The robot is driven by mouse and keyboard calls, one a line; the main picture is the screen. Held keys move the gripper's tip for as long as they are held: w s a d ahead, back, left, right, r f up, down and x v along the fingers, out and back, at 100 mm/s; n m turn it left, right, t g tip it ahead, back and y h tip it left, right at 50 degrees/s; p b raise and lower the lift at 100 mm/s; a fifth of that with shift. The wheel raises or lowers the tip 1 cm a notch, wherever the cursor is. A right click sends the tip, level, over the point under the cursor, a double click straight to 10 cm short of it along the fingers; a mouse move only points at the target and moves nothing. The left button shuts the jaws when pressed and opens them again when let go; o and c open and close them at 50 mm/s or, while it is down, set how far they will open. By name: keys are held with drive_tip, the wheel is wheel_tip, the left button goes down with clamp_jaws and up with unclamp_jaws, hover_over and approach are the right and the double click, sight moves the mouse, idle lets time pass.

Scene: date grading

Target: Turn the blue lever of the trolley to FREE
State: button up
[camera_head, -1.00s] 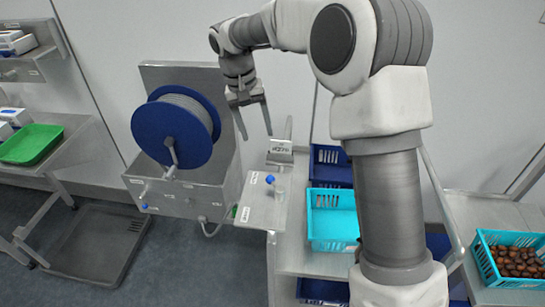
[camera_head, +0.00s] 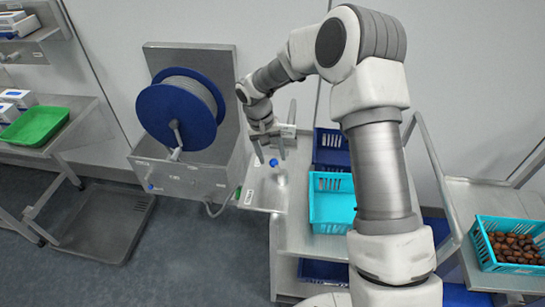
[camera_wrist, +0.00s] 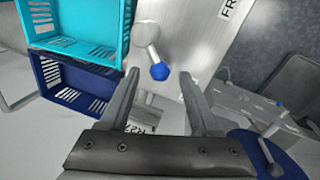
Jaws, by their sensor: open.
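The trolley's lever has a blue ball knob (camera_head: 273,162) on a short metal arm above a steel plate (camera_head: 262,192). In the wrist view the knob (camera_wrist: 159,71) lies between my fingertips in the picture, and its arm runs up to a pale round pivot. A partly cut-off label starting "FR" (camera_wrist: 229,8) is on the plate, to the right of the pivot; the lever does not point at it. My gripper (camera_head: 270,160) is open over the plate, its fingers pointing down at the knob. Whether the fingers touch the knob cannot be told.
A blue cable reel (camera_head: 178,112) stands on a steel box left of the plate, with a small blue knob (camera_head: 150,187) on its front. A turquoise crate (camera_head: 332,204) and a dark blue crate (camera_head: 331,150) are right of the plate. A crate of dates (camera_head: 508,246) is far right.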

drive_tip(key=shift+d+f, duration=0.2)
drive_tip(key=shift+f, duration=0.75)
clamp_jaws()
